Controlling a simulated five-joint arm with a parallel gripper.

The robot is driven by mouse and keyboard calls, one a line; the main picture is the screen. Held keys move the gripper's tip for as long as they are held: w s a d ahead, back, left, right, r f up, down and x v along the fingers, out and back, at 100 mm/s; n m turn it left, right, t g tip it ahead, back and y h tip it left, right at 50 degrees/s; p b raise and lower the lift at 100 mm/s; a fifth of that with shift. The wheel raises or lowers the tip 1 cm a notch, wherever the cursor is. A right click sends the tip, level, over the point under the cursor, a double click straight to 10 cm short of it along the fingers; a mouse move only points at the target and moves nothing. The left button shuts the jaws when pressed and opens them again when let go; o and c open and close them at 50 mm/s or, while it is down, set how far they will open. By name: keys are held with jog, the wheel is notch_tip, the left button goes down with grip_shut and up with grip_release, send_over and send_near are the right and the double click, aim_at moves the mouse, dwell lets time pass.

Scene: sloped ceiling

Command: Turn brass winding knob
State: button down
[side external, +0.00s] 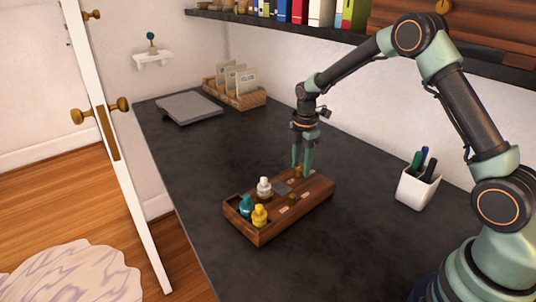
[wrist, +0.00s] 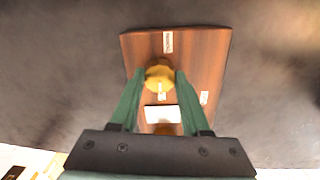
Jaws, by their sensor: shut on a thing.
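The brass winding knob (wrist: 159,74) stands on the top of a brown wooden box, near one end. In the wrist view it sits between my two green fingertips, which touch it on both sides. In the side view my gripper (side external: 303,170) points straight down at the far right end of the wooden box (side external: 290,218), and the knob (side external: 298,170) is mostly hidden by the fingers. My gripper (wrist: 160,78) is shut on the knob. White labels lie on the box top around it.
White, teal (side external: 246,205) and yellow (side external: 259,215) bottles stand in the box's near left end. A white pen cup (side external: 418,186) stands to the right. A grey flat object (side external: 188,107) and a card tray (side external: 235,92) lie at the back. The dark desk between is clear.

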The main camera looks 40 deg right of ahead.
aim_at(301, 166)
jog(key=shift+c, duration=1.8)
grip_release()
notch_tip(301, 166, up, 12)
jog(key=shift+s, duration=0.1)
